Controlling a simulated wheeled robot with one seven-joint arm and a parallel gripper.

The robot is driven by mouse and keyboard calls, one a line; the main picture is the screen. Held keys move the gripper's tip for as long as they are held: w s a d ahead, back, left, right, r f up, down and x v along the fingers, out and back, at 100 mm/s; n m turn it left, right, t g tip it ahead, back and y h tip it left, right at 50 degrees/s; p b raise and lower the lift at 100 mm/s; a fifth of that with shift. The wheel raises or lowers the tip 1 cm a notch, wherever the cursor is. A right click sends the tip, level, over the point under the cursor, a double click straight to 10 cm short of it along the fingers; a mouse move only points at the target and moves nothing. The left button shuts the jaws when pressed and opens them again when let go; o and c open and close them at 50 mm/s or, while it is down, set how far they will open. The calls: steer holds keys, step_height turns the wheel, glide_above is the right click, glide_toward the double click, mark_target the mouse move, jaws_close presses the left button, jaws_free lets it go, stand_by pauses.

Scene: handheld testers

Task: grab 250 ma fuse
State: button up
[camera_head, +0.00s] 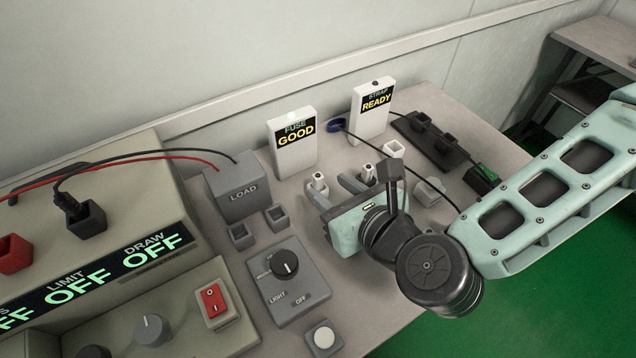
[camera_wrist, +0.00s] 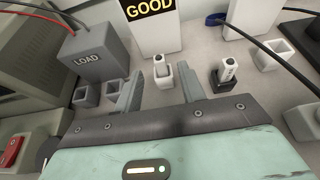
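Two small white cylindrical fuses stand upright. One fuse (camera_wrist: 159,64) sits in a pale holder (camera_wrist: 164,80); the other fuse (camera_wrist: 229,68) sits in a black holder (camera_wrist: 222,82) to its right. They show in the head view as the left fuse (camera_head: 318,180) and the right fuse (camera_head: 368,173). Their markings are too small to read, so I cannot tell which is 250 mA. My gripper (camera_wrist: 160,82) is open and empty. Its two grey fingers point toward the left fuse, one on either side in the wrist picture. My gripper (camera_head: 331,190) partly hides the holders in the head view.
A FUSE GOOD box (camera_head: 293,143) and STRAP READY box (camera_head: 372,112) stand behind. The LOAD box (camera_head: 236,188), empty grey sockets (camera_head: 277,217) and dial box (camera_head: 288,281) are left of my gripper. A white socket (camera_head: 393,150) and black strip (camera_head: 433,143) lie right, with cables.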

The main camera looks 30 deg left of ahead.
mark_target(320, 179)
steer(key=shift+r+x, duration=0.15)
steer(key=shift+x, duration=1.15)
steer(key=shift+r+x, duration=0.15)
steer(key=shift+x, duration=1.2)
jaws_close()
